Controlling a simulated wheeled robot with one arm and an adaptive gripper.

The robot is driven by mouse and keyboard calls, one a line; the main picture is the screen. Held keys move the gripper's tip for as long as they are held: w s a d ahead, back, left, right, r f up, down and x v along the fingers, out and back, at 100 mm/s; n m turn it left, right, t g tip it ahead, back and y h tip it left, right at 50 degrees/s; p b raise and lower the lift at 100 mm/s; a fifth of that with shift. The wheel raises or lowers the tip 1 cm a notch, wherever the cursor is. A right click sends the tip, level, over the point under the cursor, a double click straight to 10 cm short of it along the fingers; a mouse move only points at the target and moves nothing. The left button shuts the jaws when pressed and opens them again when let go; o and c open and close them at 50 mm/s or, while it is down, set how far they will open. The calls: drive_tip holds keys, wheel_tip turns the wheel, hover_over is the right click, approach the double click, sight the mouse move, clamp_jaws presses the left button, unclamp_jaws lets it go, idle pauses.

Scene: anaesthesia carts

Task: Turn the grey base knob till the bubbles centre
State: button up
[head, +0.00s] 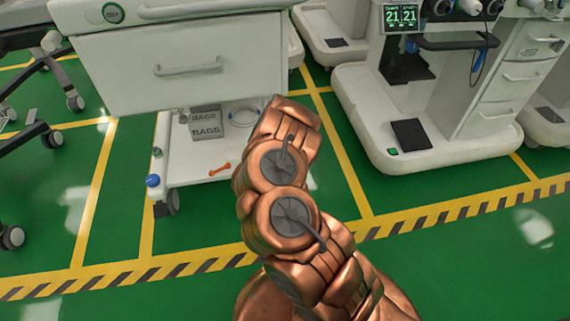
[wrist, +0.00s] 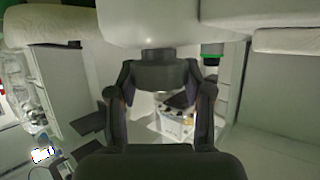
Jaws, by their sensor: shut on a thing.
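In the wrist view a dark grey knob (wrist: 160,76) hangs on a short neck under a white rounded body (wrist: 172,22). My gripper (wrist: 161,85) has one dark finger on each side of the knob and is shut on it. In the head view my copper arm reaches up to the white cart (head: 190,65) and hides my gripper and the knob. No bubbles or level vials can be made out in either view.
The cart's lower shelf (head: 200,160) holds boxes marked BAGS (head: 206,122) and an orange tool (head: 219,169). A white machine (head: 440,135) with a green-lit display (head: 401,17) stands at right. Green floor with yellow lines is clear in front.

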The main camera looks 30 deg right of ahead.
drive_tip(key=m+g+b, duration=0.2)
drive_tip(key=m+g+h+b, duration=0.1)
drive_tip(key=b, duration=0.1)
drive_tip(key=shift+w+f+m+g+h+b, duration=0.1)
drive_tip(key=shift+f+m+g+h+b, duration=0.05)
drive_tip(key=shift+m+g+h+b, duration=0.2)
drive_tip(key=shift+d+m+g+b, duration=0.1)
drive_tip(key=shift+m+g+b, duration=0.75)
drive_tip(key=shift+g, duration=0.3)
drive_tip(key=shift+s+d+r+m+g, duration=0.1)
drive_tip(key=shift+s+r+m+g, duration=0.1)
drive_tip(key=shift+m+g, duration=0.1)
drive_tip(key=o, duration=1.1)
drive_tip(key=shift+o, duration=0.3)
drive_tip(key=shift+w+a, duration=0.1)
drive_tip(key=shift+a, duration=0.25)
drive_tip(key=v, duration=1.1)
drive_tip(key=shift+a, duration=0.25)
drive_tip(key=shift+r, duration=0.15)
